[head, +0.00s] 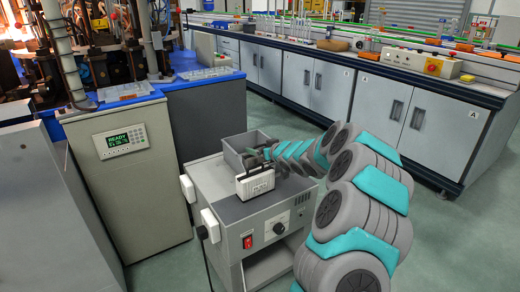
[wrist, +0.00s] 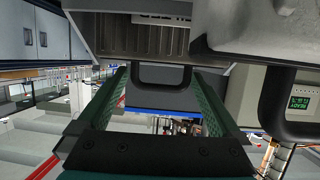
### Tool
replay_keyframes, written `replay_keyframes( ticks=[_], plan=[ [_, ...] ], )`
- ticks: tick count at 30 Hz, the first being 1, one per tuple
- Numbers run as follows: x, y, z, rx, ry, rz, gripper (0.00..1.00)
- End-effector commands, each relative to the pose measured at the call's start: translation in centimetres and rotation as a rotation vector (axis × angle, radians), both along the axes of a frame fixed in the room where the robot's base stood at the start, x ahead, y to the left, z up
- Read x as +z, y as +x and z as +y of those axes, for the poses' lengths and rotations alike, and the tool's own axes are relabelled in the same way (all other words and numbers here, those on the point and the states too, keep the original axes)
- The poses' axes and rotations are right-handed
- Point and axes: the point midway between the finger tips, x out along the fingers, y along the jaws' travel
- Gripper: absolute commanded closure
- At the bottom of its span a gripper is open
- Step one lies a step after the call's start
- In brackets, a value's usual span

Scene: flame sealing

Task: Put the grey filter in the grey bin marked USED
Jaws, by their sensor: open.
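The grey filter (wrist: 140,38), a ribbed block with a dark loop handle, fills the upper middle of the wrist view. My gripper (wrist: 160,78) is open, with one finger on each side of that handle; I cannot tell whether either touches it. In the head view my gripper (head: 264,156) is small, above the grey cart, and mostly hides the grey filter. The open grey bin (head: 236,160) stands at the back of the cart top, just beyond my gripper. I cannot read a USED mark on it.
A pale filter block (head: 254,184) with a dark handle stands close by on the grey cart (head: 215,190); its near side (wrist: 240,28) fills the wrist view's upper right. A cabinet with a READY display (head: 122,140) is left of the cart. Open floor lies to the right.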

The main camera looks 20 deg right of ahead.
Motion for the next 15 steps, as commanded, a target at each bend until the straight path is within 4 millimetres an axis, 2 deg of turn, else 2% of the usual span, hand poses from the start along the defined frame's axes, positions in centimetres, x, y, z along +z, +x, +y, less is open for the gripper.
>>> replay_keyframes(
  ticks=[15],
  plan=[
    [3.0,-7.9,-1.2,-0.002,0.000,-0.002,0.00]
  ],
)
